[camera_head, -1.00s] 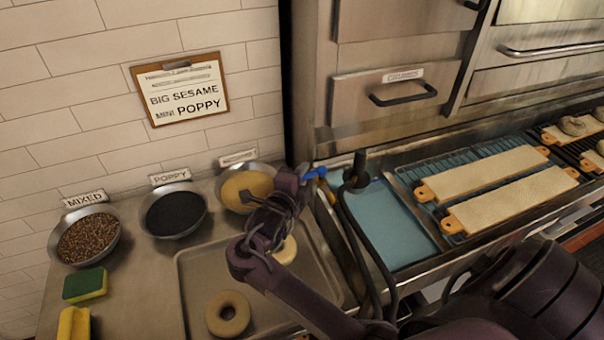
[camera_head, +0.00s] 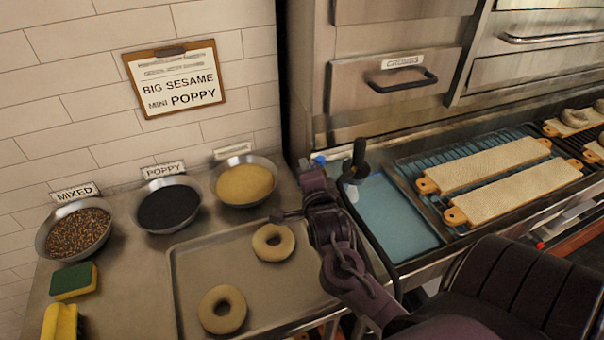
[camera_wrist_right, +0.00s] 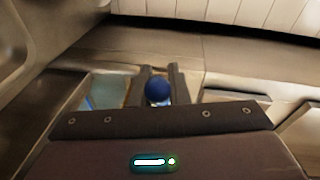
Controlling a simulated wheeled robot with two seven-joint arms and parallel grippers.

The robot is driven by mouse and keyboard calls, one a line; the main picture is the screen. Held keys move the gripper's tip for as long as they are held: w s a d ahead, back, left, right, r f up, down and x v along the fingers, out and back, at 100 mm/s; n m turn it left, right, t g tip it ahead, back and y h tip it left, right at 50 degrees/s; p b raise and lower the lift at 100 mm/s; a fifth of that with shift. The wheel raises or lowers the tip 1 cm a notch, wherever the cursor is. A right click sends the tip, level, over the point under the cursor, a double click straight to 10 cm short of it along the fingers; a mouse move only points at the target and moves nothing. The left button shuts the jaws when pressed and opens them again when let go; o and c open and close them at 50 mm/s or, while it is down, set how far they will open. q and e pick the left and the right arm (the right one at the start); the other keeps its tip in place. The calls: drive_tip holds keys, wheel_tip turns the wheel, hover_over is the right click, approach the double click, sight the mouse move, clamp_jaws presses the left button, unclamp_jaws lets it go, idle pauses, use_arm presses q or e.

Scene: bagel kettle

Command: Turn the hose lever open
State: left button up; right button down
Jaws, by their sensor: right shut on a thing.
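The blue hose lever (camera_head: 319,160) shows as a small blue bit at the back edge of the counter, beside the blue-floored basin. My right gripper (camera_head: 308,166) reaches it from the front and hides most of it. In the right wrist view the lever's round blue end (camera_wrist_right: 158,90) sits between the two dark fingers, which are shut on it. The black hose (camera_head: 358,168) stands just right of the lever, with its line running down toward the front. The lever's angle is hard to tell. My left gripper is not in view.
A tray (camera_head: 185,275) with two bagels lies left of my right arm. Bowls of mixed seeds (camera_head: 76,234), poppy (camera_head: 168,208) and sesame (camera_head: 244,184) stand behind it. The basin (camera_head: 400,222) and bagel boards (camera_head: 488,165) are to the right. A steel oven (camera_head: 345,90) stands behind.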

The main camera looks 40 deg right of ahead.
drive_tip(key=shift+s, duration=0.1)
idle(0.4)
drive_tip(key=c, duration=1.4)
unclamp_jaws()
drive_tip(key=shift+s+a+f, duration=0.1)
drive_tip(key=shift+s+a, duration=0.1)
drive_tip(key=shift+s, duration=0.15)
drive_tip(key=b+v, duration=0.2)
drive_tip(key=v, duration=0.5)
drive_tip(key=shift+d, duration=0.1)
